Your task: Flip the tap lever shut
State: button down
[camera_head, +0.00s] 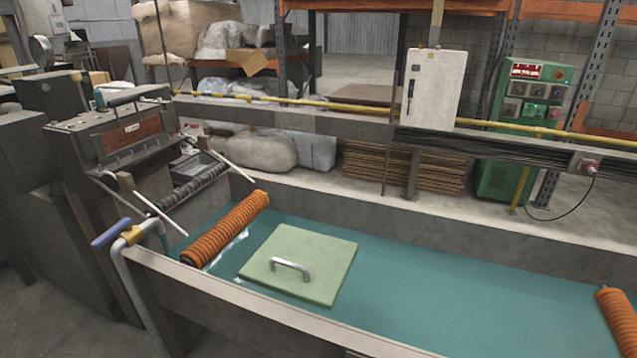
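The tap lever (111,233) is a blue handle on a brass tap body (133,234). It is at the left corner of the long trough in the head view and points out to the left, away from the trough. A grey pipe (127,285) runs down from the tap outside the trough, and a pipe bends over the rim behind it. Whether water flows from the tap cannot be made out. My gripper is not in view.
The trough (262,308) holds teal water, a pale green lid (320,257) with a metal handle, and orange ribbed rollers (229,227). A dark machine (120,135) stands behind the tap at the left. Grey floor (50,325) lies open at the lower left.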

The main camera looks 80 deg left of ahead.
aim_at(125, 223)
jog(key=u, duration=3.45)
jog(key=i, duration=0.5)
jog(key=k, duration=1.25)
jog(key=u, duration=0.6)
jog(key=i, duration=1.65)
jog(key=z, duration=0.4)
